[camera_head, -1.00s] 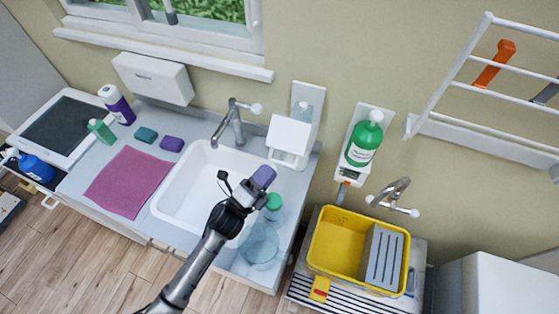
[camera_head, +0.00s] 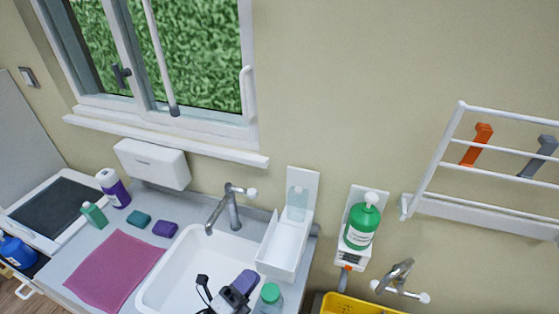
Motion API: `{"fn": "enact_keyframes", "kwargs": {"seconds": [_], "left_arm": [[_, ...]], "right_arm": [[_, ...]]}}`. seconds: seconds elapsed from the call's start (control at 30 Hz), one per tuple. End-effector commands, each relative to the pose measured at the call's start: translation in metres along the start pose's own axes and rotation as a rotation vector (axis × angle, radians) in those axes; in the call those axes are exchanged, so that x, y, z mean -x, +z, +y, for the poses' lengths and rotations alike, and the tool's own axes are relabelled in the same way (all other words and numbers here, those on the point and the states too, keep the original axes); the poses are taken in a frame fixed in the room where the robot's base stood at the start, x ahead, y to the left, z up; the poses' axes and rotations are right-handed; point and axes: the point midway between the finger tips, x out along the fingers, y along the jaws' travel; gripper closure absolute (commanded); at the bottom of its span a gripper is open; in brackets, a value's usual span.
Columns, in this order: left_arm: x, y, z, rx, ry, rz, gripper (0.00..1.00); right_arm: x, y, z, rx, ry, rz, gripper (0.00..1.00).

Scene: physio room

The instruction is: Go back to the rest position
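My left gripper (camera_head: 232,296) shows at the bottom edge, over the front right part of the white sink (camera_head: 170,275). Its black body is partly cut off by the frame. A greyish-purple block (camera_head: 245,281) is at its tip; whether the fingers are closed on it, or whether it is part of the gripper, I cannot tell. A clear bottle with a green cap (camera_head: 270,293) stands just right of it. My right gripper is not in view.
A tap (camera_head: 231,210) and a white wall holder (camera_head: 285,246) are behind the gripper. A green pump bottle (camera_head: 362,222) hangs to the right. Pink cloth (camera_head: 115,270), teal sponge (camera_head: 138,219) and purple sponge (camera_head: 165,229) lie left. A yellow bin (camera_head: 345,305) shows lower right.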

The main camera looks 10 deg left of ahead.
Motion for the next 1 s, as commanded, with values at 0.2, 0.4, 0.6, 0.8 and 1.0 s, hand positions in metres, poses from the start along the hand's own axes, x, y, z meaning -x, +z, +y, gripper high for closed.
{"fn": "enact_keyframes", "kwargs": {"seconds": [0.2,0.4,0.6,0.8,1.0], "left_arm": [[0.000,0.001,0.002,0.074,0.012,-0.009,0.64],[0.006,0.026,0.036,0.295,0.201,-0.198,0.64],[0.023,0.052,0.061,0.553,0.377,-0.477,0.64],[0.049,0.069,0.062,0.838,0.509,-0.812,0.64],[0.086,0.061,0.045,1.094,0.622,-1.117,0.64]], "right_arm": [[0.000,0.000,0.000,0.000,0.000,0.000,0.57],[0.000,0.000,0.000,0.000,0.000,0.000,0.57],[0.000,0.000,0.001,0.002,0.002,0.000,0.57],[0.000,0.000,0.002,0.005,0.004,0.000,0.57],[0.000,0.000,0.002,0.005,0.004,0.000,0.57]]}}
